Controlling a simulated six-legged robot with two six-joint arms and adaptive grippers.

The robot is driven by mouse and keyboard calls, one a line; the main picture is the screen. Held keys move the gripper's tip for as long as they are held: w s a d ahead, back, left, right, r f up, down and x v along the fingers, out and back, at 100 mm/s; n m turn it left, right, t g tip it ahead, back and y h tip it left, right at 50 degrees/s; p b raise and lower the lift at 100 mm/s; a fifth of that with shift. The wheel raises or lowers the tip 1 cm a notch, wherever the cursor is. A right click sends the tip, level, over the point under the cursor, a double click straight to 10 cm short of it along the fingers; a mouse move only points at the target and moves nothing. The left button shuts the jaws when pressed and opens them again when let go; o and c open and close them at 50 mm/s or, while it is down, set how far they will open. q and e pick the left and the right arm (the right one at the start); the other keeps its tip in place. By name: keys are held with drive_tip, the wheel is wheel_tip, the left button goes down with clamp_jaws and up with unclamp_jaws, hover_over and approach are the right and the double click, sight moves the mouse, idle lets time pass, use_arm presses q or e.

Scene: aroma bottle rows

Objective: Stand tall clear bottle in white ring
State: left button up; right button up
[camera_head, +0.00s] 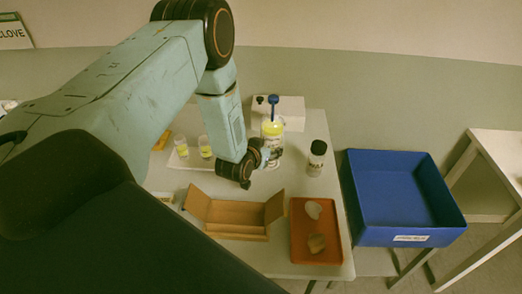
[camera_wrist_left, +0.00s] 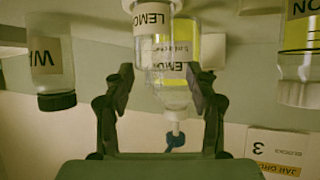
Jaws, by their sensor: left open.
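My left gripper (camera_head: 268,154) is over the back of the table, beside a clear vessel with yellow liquid and a blue stopper (camera_head: 273,127). In the left wrist view, which looks upside down, the open fingers (camera_wrist_left: 160,76) stand apart on either side of a clear vessel with a LEMON label (camera_wrist_left: 174,97); I cannot tell whether they touch it. A second LEMON label (camera_wrist_left: 152,18) shows above it. A clear bottle with a black cap (camera_head: 316,158) stands to the right; it also shows in the wrist view (camera_wrist_left: 50,65). I cannot make out a white ring. My right gripper is not in view.
Two small beakers with yellow liquid, one (camera_head: 205,148) beside the other (camera_head: 181,147), stand left. An open cardboard box (camera_head: 230,227) and an orange tray (camera_head: 300,255) with stones lie in front. A white box (camera_head: 292,108) is behind; a blue crate (camera_head: 400,238) stands right.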

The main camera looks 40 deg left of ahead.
use_arm(q)
drive_tip(key=shift+s+d+r, duration=0.2)
drive_tip(key=shift+s+r, duration=0.05)
drive_tip(key=shift+s, duration=0.1)
drive_tip(key=v, duration=0.9)
drive_tip(key=shift+s+d+r, duration=0.2)
drive_tip(key=shift+d+r, duration=0.05)
drive_tip(key=shift+d, duration=0.1)
